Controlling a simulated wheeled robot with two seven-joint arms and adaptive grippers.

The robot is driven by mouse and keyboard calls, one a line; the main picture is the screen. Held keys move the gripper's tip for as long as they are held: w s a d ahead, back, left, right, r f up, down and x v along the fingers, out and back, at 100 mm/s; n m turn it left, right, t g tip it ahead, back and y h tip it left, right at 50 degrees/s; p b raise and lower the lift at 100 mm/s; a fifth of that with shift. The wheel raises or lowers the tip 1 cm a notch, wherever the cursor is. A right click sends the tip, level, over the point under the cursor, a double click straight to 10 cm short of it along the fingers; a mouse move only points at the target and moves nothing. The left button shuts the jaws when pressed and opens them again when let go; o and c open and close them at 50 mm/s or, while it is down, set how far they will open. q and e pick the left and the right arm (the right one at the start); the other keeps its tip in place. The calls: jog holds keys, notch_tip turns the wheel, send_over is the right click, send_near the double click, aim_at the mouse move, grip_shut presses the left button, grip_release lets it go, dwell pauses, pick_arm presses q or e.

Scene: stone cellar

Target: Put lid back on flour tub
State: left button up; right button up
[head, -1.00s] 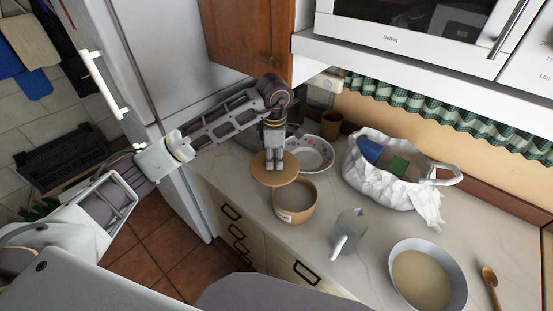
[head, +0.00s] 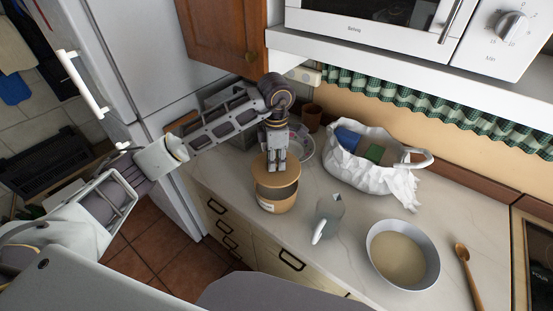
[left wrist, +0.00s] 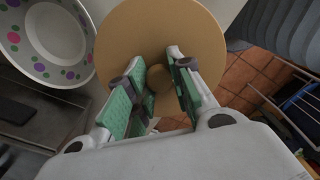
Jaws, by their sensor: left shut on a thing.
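The flour tub (head: 276,203) is a round tan tub with a pale label, standing on the counter near its front edge. The round tan lid (head: 290,176) is over the tub's mouth, with a dark gap showing between lid and rim at the front. My left gripper (head: 276,168) is above the tub, shut on the lid's knob. In the left wrist view the lid (left wrist: 205,35) fills the middle, with the knob between the green-padded fingers (left wrist: 158,80). The lid hides the tub there. My right gripper is not in view.
Further right are a bowl of pale contents (head: 400,256), a wooden spoon (head: 469,277) and a white bag (head: 375,176). A dotted plate (head: 306,147) lies behind the gripper.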

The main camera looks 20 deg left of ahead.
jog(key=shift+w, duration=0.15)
pick_arm(q)
jog(key=shift+d, duration=0.1)
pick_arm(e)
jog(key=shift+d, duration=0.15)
pick_arm(q)
jog(key=shift+s, duration=0.1)
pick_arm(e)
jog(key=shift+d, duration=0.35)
pick_arm(q)
jog(key=shift+f, duration=0.15)
